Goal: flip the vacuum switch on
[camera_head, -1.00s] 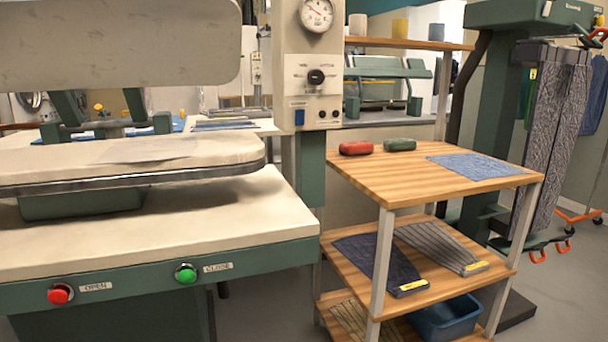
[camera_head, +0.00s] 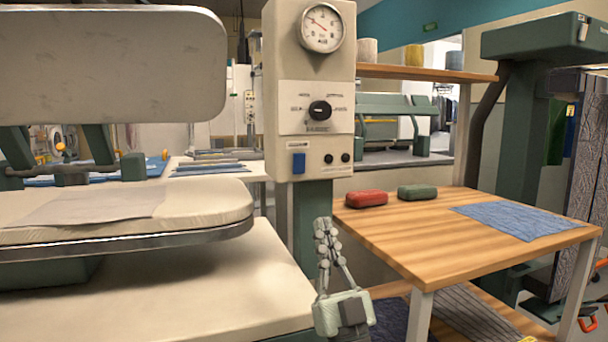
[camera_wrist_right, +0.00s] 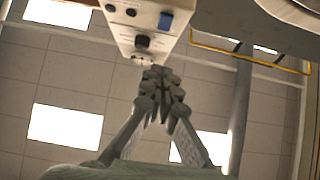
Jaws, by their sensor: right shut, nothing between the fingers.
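The beige control box (camera_head: 277,95) stands on a green post between the press and the wooden table. A blue rocker switch (camera_head: 299,163) is at its lower left, below a black dial knob (camera_head: 319,110). Its label is too small to read and its position is unclear. In the right wrist view the blue switch (camera_wrist_right: 165,21) shows near the top, beyond the fingertips. My right gripper (camera_head: 322,226) points up below the box, apart from the switch, slightly to its right in the head view. Its fingers are shut and empty; they also show in the wrist view (camera_wrist_right: 159,76). My left gripper is out of view.
The press's padded board (camera_head: 200,211) and lower bed (camera_head: 200,295) lie to the left. The wooden table (camera_head: 420,235) on the right holds a red case (camera_head: 367,198), a green case (camera_head: 417,192) and blue cloth (camera_head: 520,220). Space in front of the box looks open.

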